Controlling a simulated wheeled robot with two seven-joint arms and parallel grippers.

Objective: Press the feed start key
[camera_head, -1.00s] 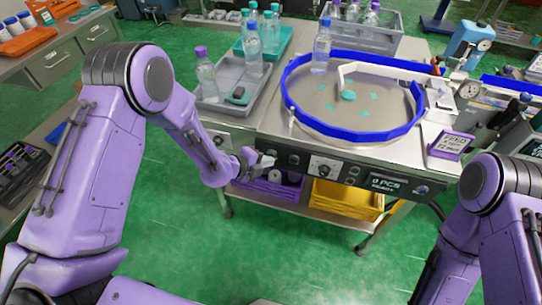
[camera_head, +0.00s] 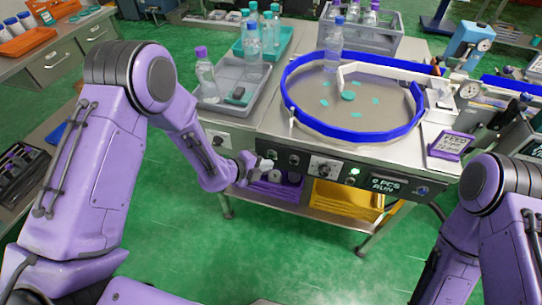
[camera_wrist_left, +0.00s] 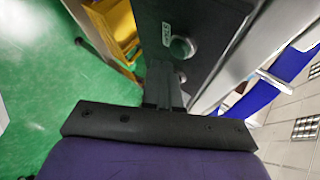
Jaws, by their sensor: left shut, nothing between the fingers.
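My left gripper (camera_head: 266,165) is shut and empty, its tip just in front of the left part of the dark control panel (camera_head: 307,165). In the left wrist view its closed fingers (camera_wrist_left: 164,86) point at the panel. A round silver key (camera_wrist_left: 182,47) with a small label beside it shows ahead of the fingers. A second round part (camera_wrist_left: 181,77) is partly hidden by the fingertips. I cannot tell for sure whether they touch the panel. The panel display (camera_head: 387,185) seems to read "0 PCS RUN". My right gripper is out of view.
Above the panel is a round table with a blue rim (camera_head: 365,136) and a bottle (camera_head: 333,45) at its back. A grey tray (camera_head: 226,106) with bottles stands left. A yellow crate (camera_head: 345,200) is below. Green floor is open in front.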

